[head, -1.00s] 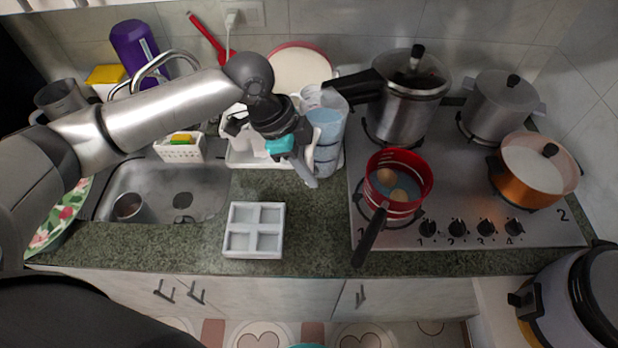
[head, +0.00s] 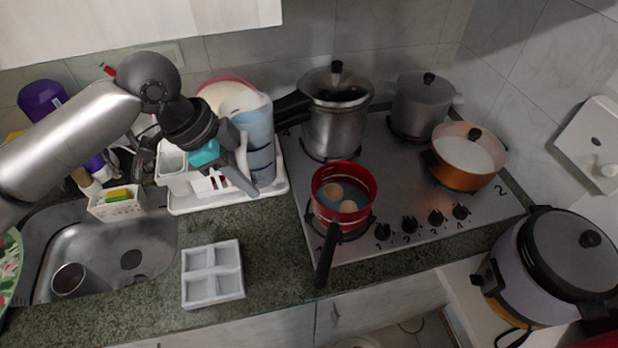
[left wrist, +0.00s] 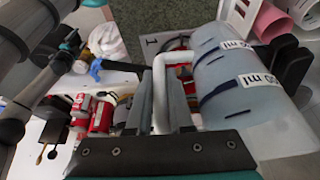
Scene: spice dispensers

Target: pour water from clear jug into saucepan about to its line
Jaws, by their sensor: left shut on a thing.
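The clear jug (head: 260,135), with bluish contents and dark bands, looks upright at the white rack left of the stove. I cannot tell if its base is lifted. My left gripper (head: 244,172) is at its left side, shut on its handle. In the left wrist view the jug (left wrist: 225,65) shows "ml" labels, and the pale handle (left wrist: 160,90) is between the fingers (left wrist: 167,98). The red saucepan (head: 330,220) is on the stove's front left, its handle toward the counter edge. Two brownish round things lie in bluish liquid inside it. My right gripper is out of view.
A steel pressure cooker (head: 335,125) stands behind the saucepan, its dark handle reaching toward the jug. A grey pot (head: 420,105) and an orange pot (head: 462,172) stand to the right. A white four-part tray (head: 212,272) lies on the front counter, with clear counter beside it.

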